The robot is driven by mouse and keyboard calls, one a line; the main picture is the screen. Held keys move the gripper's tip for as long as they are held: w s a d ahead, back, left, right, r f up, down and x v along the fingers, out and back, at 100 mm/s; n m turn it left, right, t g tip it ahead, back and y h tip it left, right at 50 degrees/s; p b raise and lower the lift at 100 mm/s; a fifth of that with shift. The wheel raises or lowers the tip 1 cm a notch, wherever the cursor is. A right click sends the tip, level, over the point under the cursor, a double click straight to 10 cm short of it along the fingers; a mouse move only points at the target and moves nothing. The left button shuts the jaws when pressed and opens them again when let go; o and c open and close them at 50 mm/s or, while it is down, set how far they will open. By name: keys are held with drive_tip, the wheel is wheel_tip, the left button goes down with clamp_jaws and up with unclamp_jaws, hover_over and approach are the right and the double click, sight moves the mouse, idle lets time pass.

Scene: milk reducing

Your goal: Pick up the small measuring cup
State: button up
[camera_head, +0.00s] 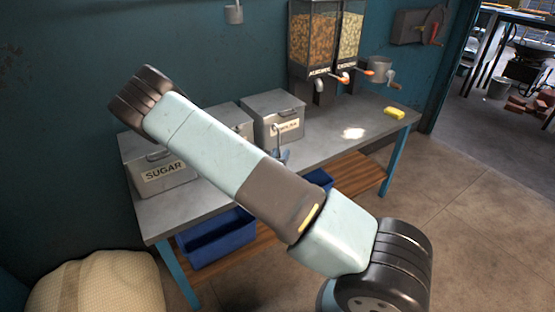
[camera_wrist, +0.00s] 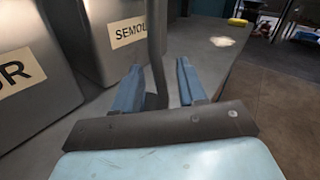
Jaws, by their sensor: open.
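My gripper (camera_wrist: 160,84) is open, with its two blue fingers apart in the wrist view. A thin dark upright rod (camera_wrist: 156,45) stands between or just beyond the fingers. It looks like the long handle of a small measuring cup, but its cup end is hidden. In the head view a thin handle with a bent top (camera_head: 277,130) rises beside my gripper (camera_head: 281,157), in front of a grey tin. I cannot tell whether the fingers touch it. A metal cup (camera_head: 234,14) hangs on the wall at the top.
Grey lidded tins, one marked SUGAR (camera_head: 163,172), stand along the metal table (camera_head: 345,150) close to my gripper. Two grain dispensers (camera_head: 325,40) stand at the back. A yellow sponge (camera_head: 394,113) lies at the right end. Blue bins (camera_head: 215,240) sit below; the table's right part is mostly clear.

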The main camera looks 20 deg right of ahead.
drive_tip(key=shift+x, duration=0.9)
drive_tip(key=shift+c, duration=0.5)
clamp_jaws()
